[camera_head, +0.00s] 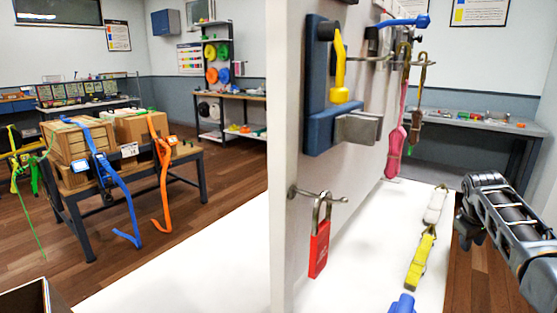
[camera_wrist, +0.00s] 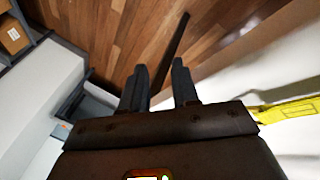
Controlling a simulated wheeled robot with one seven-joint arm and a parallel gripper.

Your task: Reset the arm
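My gripper (camera_wrist: 159,82) shows in the wrist view with its two dark fingers apart and nothing between them. Wooden floor lies beyond the fingertips. In the head view my arm comes in from the right edge, and its dark end (camera_head: 470,232) hangs beside the white table (camera_head: 385,270), to the right of the yellow strap (camera_head: 421,262). The fingers are too small to make out there. A yellow strap (camera_wrist: 290,111) also shows at the right of the wrist view, apart from the fingers.
A white wall panel (camera_head: 290,150) bears a blue block with a yellow lever (camera_head: 340,70), a red padlock (camera_head: 319,245) on a hook, and hanging pink straps (camera_head: 395,145). A dark bench (camera_head: 480,130) stands behind. At left, a table holds strapped boxes (camera_head: 75,140).

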